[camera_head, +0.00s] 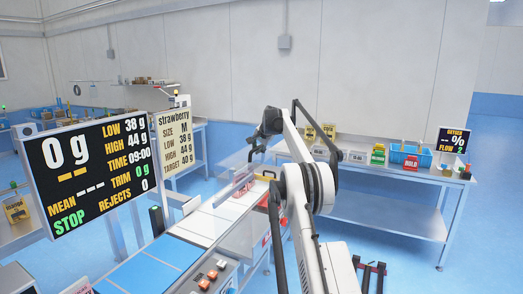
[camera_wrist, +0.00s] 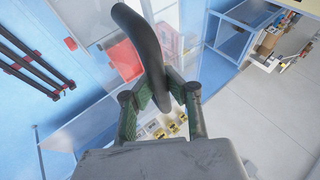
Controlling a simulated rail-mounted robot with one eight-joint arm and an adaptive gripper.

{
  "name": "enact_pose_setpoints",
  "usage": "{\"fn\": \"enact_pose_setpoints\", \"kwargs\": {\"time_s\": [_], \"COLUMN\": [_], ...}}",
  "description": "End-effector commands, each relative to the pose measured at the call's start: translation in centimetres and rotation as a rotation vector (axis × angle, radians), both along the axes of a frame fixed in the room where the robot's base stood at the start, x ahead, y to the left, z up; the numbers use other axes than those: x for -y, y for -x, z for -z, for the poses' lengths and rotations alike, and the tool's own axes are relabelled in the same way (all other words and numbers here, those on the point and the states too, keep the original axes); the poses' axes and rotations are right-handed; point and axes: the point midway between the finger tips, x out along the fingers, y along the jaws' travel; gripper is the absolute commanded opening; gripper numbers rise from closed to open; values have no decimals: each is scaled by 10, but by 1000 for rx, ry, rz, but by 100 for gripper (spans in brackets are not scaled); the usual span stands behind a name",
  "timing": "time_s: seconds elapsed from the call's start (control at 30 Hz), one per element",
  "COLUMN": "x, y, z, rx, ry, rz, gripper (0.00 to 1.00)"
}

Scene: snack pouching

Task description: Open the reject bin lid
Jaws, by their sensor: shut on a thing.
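My gripper (camera_head: 258,146) is raised above the far end of the conveyor in the head view. In the wrist view my gripper (camera_wrist: 164,98) has its fingers closed around a thick dark curved handle-like piece (camera_wrist: 147,42). The frames do not clearly show how this piece joins the reject bin lid. A red open-looking bin (camera_wrist: 125,61) lies beyond the fingers, left of the dark piece. In the head view a red part (camera_head: 267,240) shows beside the conveyor, partly hidden by my arm. The lid's outline and angle are not clear.
A clear guard panel (camera_head: 236,172) stands along the conveyor (camera_head: 205,222). A bench (camera_head: 395,207) at the right holds a blue crate (camera_head: 410,156) and several small items. The display screen (camera_head: 88,165) stands at the left. Blue floor is open at the right.

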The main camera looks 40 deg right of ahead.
Motion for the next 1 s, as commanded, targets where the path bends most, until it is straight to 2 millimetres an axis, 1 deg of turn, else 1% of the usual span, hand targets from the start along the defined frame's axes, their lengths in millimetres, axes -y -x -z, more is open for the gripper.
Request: {"fn": "enact_pose_setpoints", "kwargs": {"time_s": [0.03, 0.3, 0.7, 0.73, 0.9, 1.0], "x": [-2, -12, -11, -11, -13, -13], "y": [-1, -8, -8, -8, -8, -9], "z": [-6, -10, -11, -11, -10, -9], "rx": [3, 3, 4, 3, 2, 2], "ry": [2, 2, 4, 4, 3, 2], "rz": [3, 4, 5, 5, 4, 3], "gripper": [0, 0, 0, 9, 32, 33]}}
